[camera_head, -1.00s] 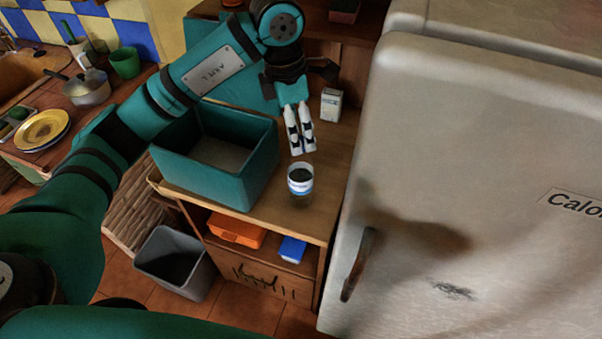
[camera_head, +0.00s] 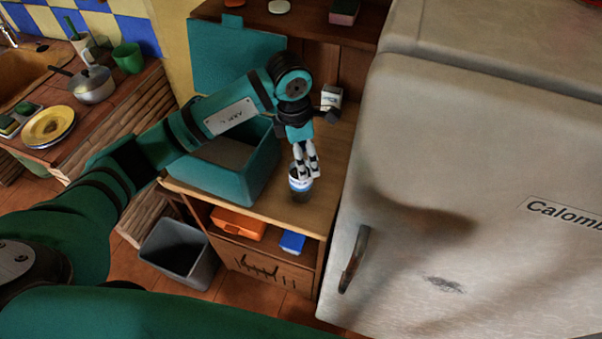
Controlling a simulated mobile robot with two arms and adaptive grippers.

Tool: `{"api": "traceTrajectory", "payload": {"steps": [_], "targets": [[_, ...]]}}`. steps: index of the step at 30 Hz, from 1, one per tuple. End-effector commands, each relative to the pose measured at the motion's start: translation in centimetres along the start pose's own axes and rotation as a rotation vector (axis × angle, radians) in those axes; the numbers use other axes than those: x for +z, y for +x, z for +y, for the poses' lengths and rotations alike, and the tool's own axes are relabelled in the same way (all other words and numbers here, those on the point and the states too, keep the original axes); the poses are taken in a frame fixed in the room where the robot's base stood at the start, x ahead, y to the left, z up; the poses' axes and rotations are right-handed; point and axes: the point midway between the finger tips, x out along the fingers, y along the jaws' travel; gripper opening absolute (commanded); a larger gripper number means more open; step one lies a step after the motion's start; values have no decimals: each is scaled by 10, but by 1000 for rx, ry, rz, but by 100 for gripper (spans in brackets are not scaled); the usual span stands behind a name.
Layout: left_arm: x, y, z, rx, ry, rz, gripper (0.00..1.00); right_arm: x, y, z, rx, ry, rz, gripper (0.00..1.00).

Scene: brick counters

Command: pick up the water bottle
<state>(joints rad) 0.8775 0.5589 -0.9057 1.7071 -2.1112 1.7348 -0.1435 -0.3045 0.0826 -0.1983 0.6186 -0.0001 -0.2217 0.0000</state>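The water bottle (camera_head: 299,187), a short dark container with a white and blue band, stands upright on the wooden counter (camera_head: 291,211) near its front edge. My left gripper (camera_head: 306,174) comes down from above, its pale fingertips at the bottle's top and overlapping it. The fingers partly hide the top. I cannot tell whether they are closed on it or only beside it. My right gripper is out of view.
A teal open box (camera_head: 212,181) stands just left of the bottle. A small white carton (camera_head: 332,97) is behind the gripper. A large fridge (camera_head: 460,190) closes off the right side. A grey bin (camera_head: 180,252) stands on the floor below.

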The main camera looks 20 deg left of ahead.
Motion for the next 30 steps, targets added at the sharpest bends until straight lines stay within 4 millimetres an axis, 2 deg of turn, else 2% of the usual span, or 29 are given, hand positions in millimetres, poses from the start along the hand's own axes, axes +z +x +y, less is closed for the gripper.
{"api": "traceTrajectory", "payload": {"steps": [2,17,26,30], "targets": [[0,0,0,0,0,0,67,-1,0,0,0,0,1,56],[0,-1,0,1,0,0,2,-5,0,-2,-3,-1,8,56],[1,-3,1,3,0,-2,0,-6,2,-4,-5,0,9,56],[3,-18,2,6,2,-5,0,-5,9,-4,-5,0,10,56]]}}
